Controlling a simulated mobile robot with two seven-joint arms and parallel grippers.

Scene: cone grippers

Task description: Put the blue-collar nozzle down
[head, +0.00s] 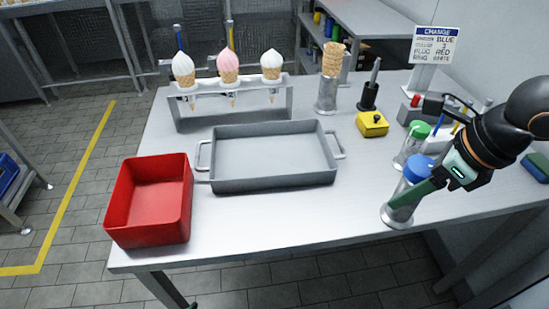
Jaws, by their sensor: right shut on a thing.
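A nozzle with a blue collar (418,167) is at the right of the table, tilted, with its lower part partly hidden by a green finger. My right gripper (417,195) reaches in from the right and is shut on the nozzle. Below the fingers, a round metal piece (396,216) stands near the table's front edge. I cannot tell whether the nozzle touches it or the table. My left gripper is not in view.
A clear container with a green lid (419,128) stands just behind the nozzle. A yellow block (372,124), a grey tray (270,184), a red bin (121,213) and a cone rack (180,122) are on the table (320,219). The front centre is bare. A sign (434,45) stands behind.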

